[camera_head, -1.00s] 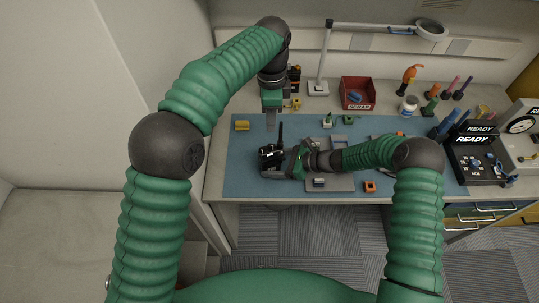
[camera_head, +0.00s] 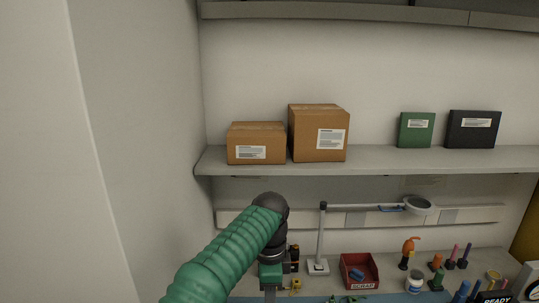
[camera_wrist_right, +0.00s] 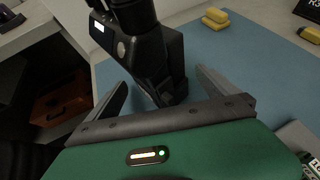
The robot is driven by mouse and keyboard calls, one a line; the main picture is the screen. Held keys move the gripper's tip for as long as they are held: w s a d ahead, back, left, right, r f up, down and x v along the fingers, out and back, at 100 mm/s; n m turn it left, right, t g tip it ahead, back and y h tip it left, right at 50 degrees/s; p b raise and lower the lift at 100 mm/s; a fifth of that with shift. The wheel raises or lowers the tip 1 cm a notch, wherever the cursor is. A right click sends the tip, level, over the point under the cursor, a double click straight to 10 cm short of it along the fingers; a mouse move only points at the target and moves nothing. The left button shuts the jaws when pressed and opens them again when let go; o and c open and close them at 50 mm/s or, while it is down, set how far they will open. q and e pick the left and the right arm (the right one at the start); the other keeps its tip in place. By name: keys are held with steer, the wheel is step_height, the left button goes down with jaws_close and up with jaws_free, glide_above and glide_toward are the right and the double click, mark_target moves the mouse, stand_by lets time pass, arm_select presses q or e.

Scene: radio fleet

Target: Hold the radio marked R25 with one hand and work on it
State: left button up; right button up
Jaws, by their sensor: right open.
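A black handheld radio (camera_wrist_right: 150,60) stands out in the right wrist view, its lower part between the spread fingers of my right gripper (camera_wrist_right: 161,79). The fingers are apart, with a gap on each side of it. No R25 mark can be read on it. My left gripper (camera_head: 270,286) points down at the bottom of the head view, above the bench. Its fingertips are cut off by the frame edge. The right gripper and the radio are outside the head view.
A red SCRAP bin (camera_head: 360,283), a lamp stand (camera_head: 319,240) and several tools are on the bench. Two cardboard boxes (camera_head: 318,134) sit on the shelf (camera_head: 380,160). Yellow blocks (camera_wrist_right: 215,17) lie on the blue mat (camera_wrist_right: 235,60).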

steer(key=v, duration=1.2)
steer(key=shift+f, duration=0.2)
arm_select(q)
steer(key=s+a+f+n+t, duration=0.1)
steer(key=s+a+f+n, duration=0.6)
steer(key=s+a, duration=0.3)
steer(key=s+a+f+n+t, duration=0.1)
steer(key=s+a+f+n, duration=0.7)
steer(key=s, duration=0.4)
steer(key=a+n, duration=0.1)
steer(key=n, duration=0.1)
steer(key=shift+a+f+n+t, duration=0.15)
steer(key=shift+a+n+t, duration=0.15)
steer(key=shift+a, duration=0.1)
arm_select(e)
steer(key=s+d+r+n+h, duration=0.3)
steer(key=s+n+h, duration=0.1)
steer(key=s+n, duration=0.2)
steer(key=s+d+r+n+h, duration=0.3)
steer(key=s+n, duration=0.4)
steer(key=n, duration=0.1)
steer(key=s+d+r+n+g+h, duration=0.1)
steer(key=s+d+r+n+h, duration=0.2)
steer(key=s+n, duration=0.3)
steer(key=shift+s+n+h, duration=0.35)
steer(key=shift+n+h, duration=0.35)
steer(key=shift+h, duration=0.1)
